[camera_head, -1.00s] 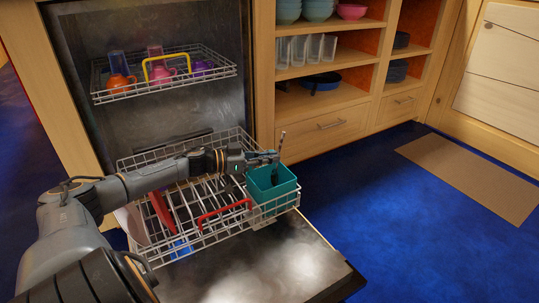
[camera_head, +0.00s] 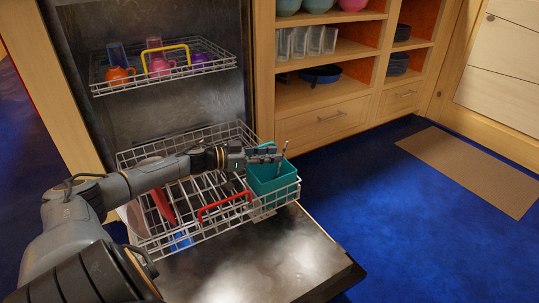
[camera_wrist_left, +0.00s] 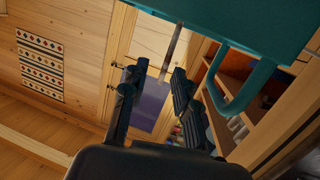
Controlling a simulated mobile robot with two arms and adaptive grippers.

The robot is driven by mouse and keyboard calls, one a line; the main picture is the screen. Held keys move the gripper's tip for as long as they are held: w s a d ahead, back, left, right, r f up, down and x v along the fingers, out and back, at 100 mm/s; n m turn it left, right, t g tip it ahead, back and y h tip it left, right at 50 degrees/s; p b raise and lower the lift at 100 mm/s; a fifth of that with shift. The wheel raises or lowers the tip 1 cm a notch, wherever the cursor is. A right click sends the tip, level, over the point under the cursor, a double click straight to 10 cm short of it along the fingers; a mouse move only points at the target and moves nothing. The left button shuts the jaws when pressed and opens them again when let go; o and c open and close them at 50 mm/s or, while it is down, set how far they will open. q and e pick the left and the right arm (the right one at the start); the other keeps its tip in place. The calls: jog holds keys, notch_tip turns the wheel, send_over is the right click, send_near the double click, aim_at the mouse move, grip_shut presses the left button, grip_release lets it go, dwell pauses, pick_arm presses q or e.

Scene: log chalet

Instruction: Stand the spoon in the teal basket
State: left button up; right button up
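The teal basket (camera_head: 272,184) stands at the right end of the lower dishwasher rack. In the head view the spoon (camera_head: 284,149) sticks up out of it, slightly tilted, its lower part hidden inside. My left gripper (camera_head: 279,154) is over the basket's rim, with its fingertips beside the spoon. In the left wrist view its fingers (camera_wrist_left: 160,72) are apart, with a gap between them. The thin spoon (camera_wrist_left: 174,46) shows just beyond the tips, below the teal basket (camera_wrist_left: 250,25). My right gripper is not in view.
The lower rack (camera_head: 150,242) is pulled out over the open dishwasher door (camera_head: 260,262) and has a red handle (camera_head: 224,206). The upper rack (camera_head: 165,80) holds cups. Shelves with glasses (camera_head: 308,42) and bowls stand behind.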

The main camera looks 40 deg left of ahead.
pick_arm(q)
jog(key=v, duration=0.7)
jog(key=shift+s, duration=0.2)
dwell(0.5)
jog(key=shift+a, duration=0.1)
dwell(0.9)
